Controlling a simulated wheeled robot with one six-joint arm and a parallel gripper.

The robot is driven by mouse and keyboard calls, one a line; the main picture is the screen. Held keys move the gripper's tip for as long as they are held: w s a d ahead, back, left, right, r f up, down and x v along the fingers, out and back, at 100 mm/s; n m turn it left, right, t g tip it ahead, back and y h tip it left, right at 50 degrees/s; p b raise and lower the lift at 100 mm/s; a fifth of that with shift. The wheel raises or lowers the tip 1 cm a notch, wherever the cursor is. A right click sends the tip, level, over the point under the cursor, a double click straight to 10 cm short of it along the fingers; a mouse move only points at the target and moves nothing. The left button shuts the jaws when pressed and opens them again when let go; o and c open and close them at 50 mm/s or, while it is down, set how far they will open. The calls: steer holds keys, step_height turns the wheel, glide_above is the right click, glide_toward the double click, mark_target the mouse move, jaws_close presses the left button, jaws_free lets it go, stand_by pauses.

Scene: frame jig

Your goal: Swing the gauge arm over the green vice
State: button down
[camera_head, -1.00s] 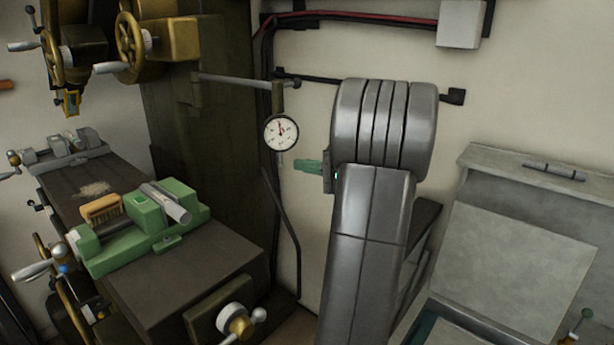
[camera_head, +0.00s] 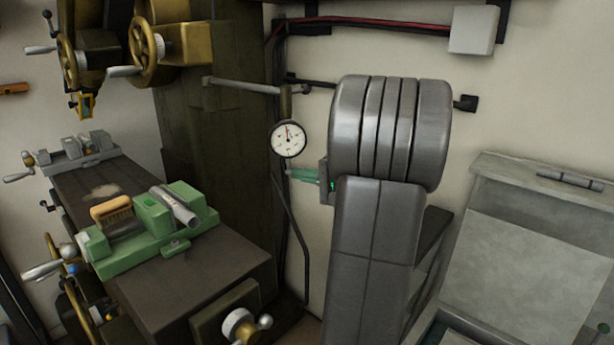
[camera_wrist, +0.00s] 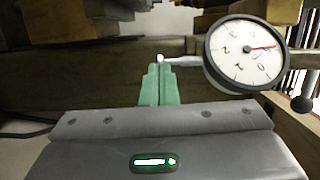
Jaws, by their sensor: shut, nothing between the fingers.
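The gauge arm (camera_head: 243,86) is a grey rod reaching out from the dark column, with a round white dial gauge (camera_head: 287,139) hanging from its end. The dial also shows large in the wrist view (camera_wrist: 245,54). My gripper (camera_head: 292,173) has green fingers, shut and empty, just below the dial at the gauge's thin stem. In the wrist view the fingertips (camera_wrist: 159,72) are close beside the stem; I cannot tell whether they touch it. The green vice (camera_head: 150,233) stands on the machine table at lower left, a grey cylinder in its jaws, well left of the dial.
A brush (camera_head: 112,211) lies by the vice on the dark machine table (camera_head: 200,285). Brass handwheels (camera_head: 147,47) hang at upper left. A dark column (camera_head: 215,140) stands behind the gauge. A grey cabinet (camera_head: 530,240) stands at right.

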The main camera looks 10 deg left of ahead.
steer(key=s+a+m+t+h+b, duration=0.3)
steer(key=s+a+b, duration=0.6)
steer(key=s+a, duration=0.5)
steer(key=shift+a+m+t, duration=0.5)
steer(key=shift+a+t, duration=0.6)
steer(key=shift+a, duration=0.45)
steer(key=shift+s, duration=0.1)
